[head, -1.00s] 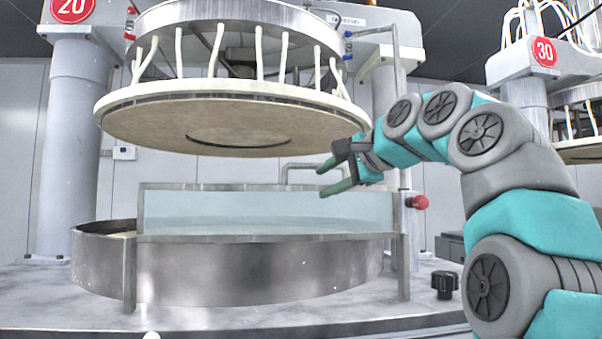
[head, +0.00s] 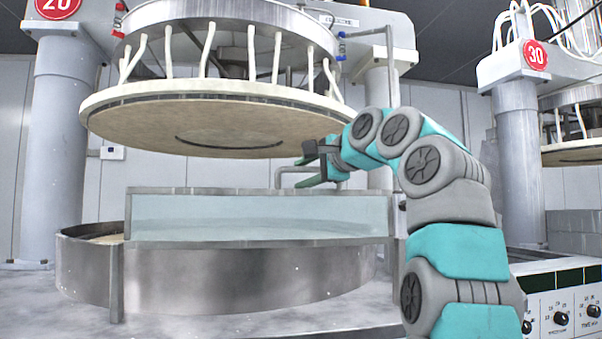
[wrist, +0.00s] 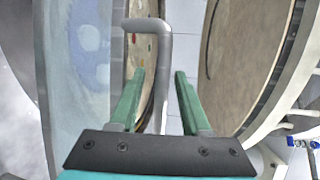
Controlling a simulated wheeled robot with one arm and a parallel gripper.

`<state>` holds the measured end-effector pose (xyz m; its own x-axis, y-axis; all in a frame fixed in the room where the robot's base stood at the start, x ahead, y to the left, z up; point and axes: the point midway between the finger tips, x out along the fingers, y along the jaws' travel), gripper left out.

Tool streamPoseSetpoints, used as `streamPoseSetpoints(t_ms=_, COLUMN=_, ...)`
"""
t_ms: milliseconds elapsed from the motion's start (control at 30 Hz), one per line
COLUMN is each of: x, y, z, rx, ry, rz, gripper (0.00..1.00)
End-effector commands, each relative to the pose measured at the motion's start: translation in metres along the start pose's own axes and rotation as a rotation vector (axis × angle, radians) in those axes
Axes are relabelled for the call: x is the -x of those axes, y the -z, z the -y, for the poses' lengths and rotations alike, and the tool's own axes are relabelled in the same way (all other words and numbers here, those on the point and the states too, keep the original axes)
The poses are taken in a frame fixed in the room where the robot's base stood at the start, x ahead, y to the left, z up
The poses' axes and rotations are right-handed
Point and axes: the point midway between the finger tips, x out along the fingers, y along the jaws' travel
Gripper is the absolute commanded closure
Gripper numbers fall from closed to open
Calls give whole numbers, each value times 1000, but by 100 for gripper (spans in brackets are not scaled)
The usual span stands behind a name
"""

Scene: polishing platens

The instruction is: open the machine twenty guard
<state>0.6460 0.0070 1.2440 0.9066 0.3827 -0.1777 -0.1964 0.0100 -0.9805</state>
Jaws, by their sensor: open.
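The machine twenty guard (head: 260,216) is a clear, pale blue panel in a metal frame. It stands upright at the front of the round metal basin (head: 190,275), below the raised platen (head: 205,122). My gripper (head: 312,170) is open and empty, above the guard's top rail near its right end and below the platen's right edge. In the wrist view the guard (wrist: 85,60) is on the left, and my gripper's green fingers (wrist: 158,75) are apart. A grey bent pipe (wrist: 150,26) shows between them; whether it touches them I cannot tell.
The red 20 sign (head: 58,6) is on machine twenty's left column. Machine thirty, with its red sign (head: 536,55), stands to the right. A control panel with black knobs (head: 562,318) is at the lower right. The platen's underside (wrist: 248,60) is close on the wrist view's right.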

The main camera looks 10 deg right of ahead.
Motion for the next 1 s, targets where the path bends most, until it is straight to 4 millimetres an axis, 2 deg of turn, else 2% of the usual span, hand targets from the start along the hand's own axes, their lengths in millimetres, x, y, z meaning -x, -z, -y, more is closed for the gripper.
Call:
streamPoseSetpoints(t_ms=133, x=-10, y=1, z=1, rx=1, ry=1, rz=-1, gripper=53)
streamPoseSetpoints(t_ms=433, x=-12, y=0, z=0, rx=1, ry=2, rz=-1, gripper=53)
streamPoseSetpoints(t_ms=833, x=-12, y=0, z=0, rx=1, ry=1, rz=-1, gripper=98)
streamPoseSetpoints(t_ms=1000, x=-12, y=0, z=0, rx=0, ry=0, rz=-1, gripper=100)
